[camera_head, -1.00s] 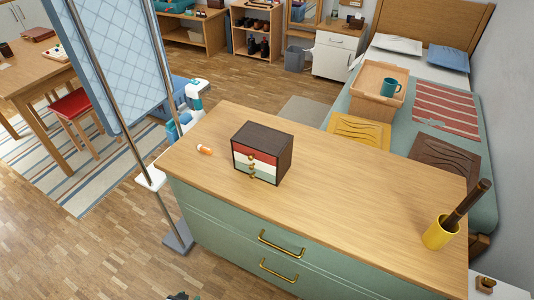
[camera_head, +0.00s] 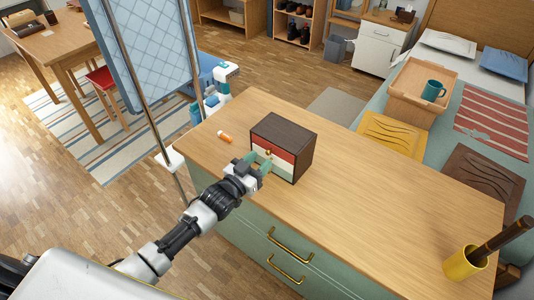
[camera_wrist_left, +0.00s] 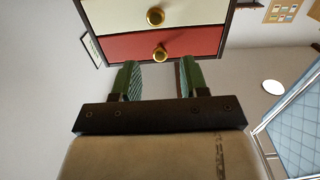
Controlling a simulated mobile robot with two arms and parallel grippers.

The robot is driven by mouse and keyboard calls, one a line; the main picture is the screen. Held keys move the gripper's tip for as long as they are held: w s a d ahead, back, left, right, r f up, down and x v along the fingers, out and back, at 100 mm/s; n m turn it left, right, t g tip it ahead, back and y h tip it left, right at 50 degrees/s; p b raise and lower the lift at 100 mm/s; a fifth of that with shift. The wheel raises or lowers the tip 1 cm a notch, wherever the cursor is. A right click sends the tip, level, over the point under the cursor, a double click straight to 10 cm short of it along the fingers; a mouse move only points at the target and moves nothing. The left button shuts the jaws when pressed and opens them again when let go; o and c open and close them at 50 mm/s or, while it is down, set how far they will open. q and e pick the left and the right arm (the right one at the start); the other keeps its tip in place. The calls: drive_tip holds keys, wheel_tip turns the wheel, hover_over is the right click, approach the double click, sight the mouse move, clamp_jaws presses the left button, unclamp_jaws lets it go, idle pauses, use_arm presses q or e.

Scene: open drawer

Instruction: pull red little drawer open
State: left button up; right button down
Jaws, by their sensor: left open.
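In the left wrist view the chest appears upside down. The red drawer (camera_wrist_left: 115,45) looks closed there, with a round gold knob (camera_wrist_left: 160,54). My left gripper (camera_head: 259,161) is right in front of the chest. Its green fingers are open in the left wrist view (camera_wrist_left: 160,68), one on each side of the knob's line, with the knob at their tips. I cannot tell whether they touch it. My right gripper is not in view.
The counter right of the chest is clear. A blue screen on metal poles stands at the left.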

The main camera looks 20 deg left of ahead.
sight(267, 154)
use_arm(q)
drive_tip(key=shift+x, duration=1.85)
clamp_jaws()
